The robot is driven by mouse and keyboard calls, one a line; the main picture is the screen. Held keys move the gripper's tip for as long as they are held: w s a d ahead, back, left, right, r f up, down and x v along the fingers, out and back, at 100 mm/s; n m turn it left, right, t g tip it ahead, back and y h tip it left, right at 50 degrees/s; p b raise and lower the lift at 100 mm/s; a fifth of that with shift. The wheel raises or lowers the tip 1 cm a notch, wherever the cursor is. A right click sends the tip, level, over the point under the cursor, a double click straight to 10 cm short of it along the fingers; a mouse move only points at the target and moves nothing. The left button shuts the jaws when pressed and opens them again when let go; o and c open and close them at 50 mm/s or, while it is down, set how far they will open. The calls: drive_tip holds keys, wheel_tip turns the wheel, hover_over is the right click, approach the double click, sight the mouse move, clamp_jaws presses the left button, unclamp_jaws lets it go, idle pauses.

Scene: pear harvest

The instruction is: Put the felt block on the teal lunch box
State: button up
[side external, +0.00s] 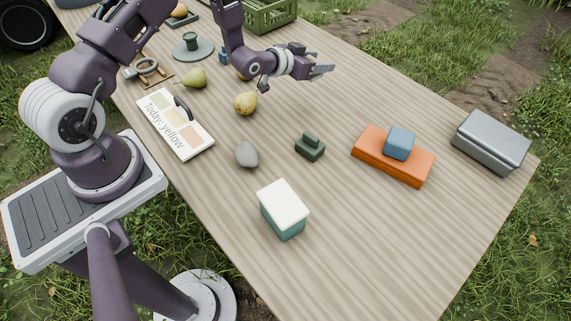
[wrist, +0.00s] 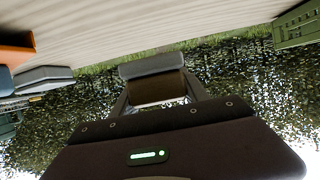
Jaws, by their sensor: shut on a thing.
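My gripper (side external: 322,70) is above the far part of the table, pointing right. In the wrist view it is shut on a block with a grey face (wrist: 152,65) and a brown face (wrist: 155,90), which appears to be the felt block. In the side view the held block is small and hard to tell from the fingers.
An orange box (side external: 377,165) bearing a blue block (side external: 399,143) and a grey case (side external: 491,140) are at right. A sign (side external: 175,130) lies left. The table's front right is clear.

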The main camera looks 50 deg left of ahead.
drive_tip(key=s+d+r+m+g+h, duration=0.15)
drive_tip(key=s+d+m+h, duration=0.4)
drive_tip(key=d, duration=0.65)
wheel_tip(320, 180, up, 7)
drive_tip(key=m+g+h, duration=0.8)
drive_tip(key=m+g, duration=0.4)
hover_over(291, 211)
drive_tip(key=w, duration=0.1)
drive_tip(key=f, duration=0.6)
drive_tip(key=s+f, duration=0.1)
drive_tip(key=f, duration=0.3)
drive_tip(key=shift+f, duration=0.1)
drive_tip(key=o, duration=1.4)
drive_tip(key=shift+c, duration=0.2)
